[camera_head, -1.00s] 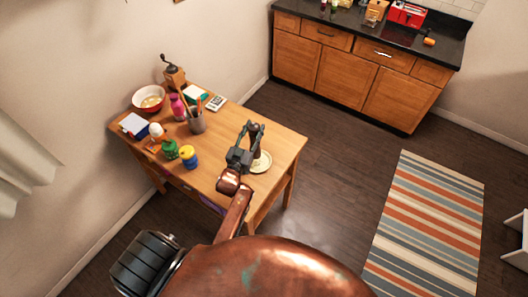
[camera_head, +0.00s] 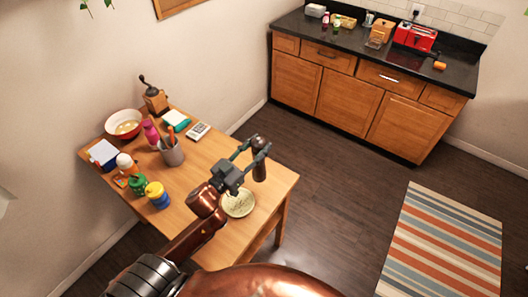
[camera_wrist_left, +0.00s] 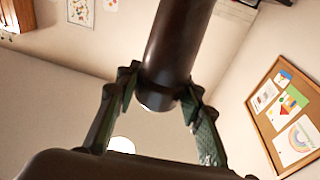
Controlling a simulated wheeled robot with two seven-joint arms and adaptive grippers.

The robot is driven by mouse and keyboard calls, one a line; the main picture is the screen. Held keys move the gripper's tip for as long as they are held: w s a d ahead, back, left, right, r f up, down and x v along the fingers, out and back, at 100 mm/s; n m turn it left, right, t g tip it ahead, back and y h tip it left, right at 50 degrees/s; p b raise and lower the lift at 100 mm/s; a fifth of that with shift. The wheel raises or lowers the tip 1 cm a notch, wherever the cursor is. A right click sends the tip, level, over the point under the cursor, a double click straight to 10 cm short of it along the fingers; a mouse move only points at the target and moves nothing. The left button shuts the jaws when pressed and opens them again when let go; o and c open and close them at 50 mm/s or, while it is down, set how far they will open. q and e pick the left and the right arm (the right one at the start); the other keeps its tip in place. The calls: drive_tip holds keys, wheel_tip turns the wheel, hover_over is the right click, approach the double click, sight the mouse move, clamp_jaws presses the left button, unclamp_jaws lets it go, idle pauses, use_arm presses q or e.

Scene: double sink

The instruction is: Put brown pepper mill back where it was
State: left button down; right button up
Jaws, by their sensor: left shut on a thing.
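The brown pepper mill (camera_head: 259,170) is dark and slender. My left gripper (camera_head: 255,150) is shut on it and holds it roughly upright, above the right part of the wooden table near the pale plate (camera_head: 238,204). In the left wrist view the mill (camera_wrist_left: 176,45) rises between the two fingers, with its round end low between them. The gripper hides part of the mill in the head view. My right gripper is out of view.
The wooden table (camera_head: 217,238) carries a pen cup (camera_head: 172,153), a bowl (camera_head: 123,124), a coffee grinder (camera_head: 154,98) and small jars on its left half. A black counter (camera_head: 350,44) stands across the room, with a red toaster (camera_head: 415,37) on it. A striped rug (camera_head: 443,245) lies on open floor.

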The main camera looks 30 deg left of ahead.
use_arm(q)
drive_tip(key=w+a+f+b, duration=0.1)
drive_tip(key=w+a+f, duration=0.2)
drive_tip(key=w+f, duration=0.7)
drive_tip(key=shift+a+f, duration=0.35)
drive_tip(key=shift+f, duration=0.3)
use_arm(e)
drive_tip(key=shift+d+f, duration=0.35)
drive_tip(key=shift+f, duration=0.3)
use_arm(q)
drive_tip(key=shift+f, duration=0.15)
drive_tip(key=c, duration=1.3)
unclamp_jaws()
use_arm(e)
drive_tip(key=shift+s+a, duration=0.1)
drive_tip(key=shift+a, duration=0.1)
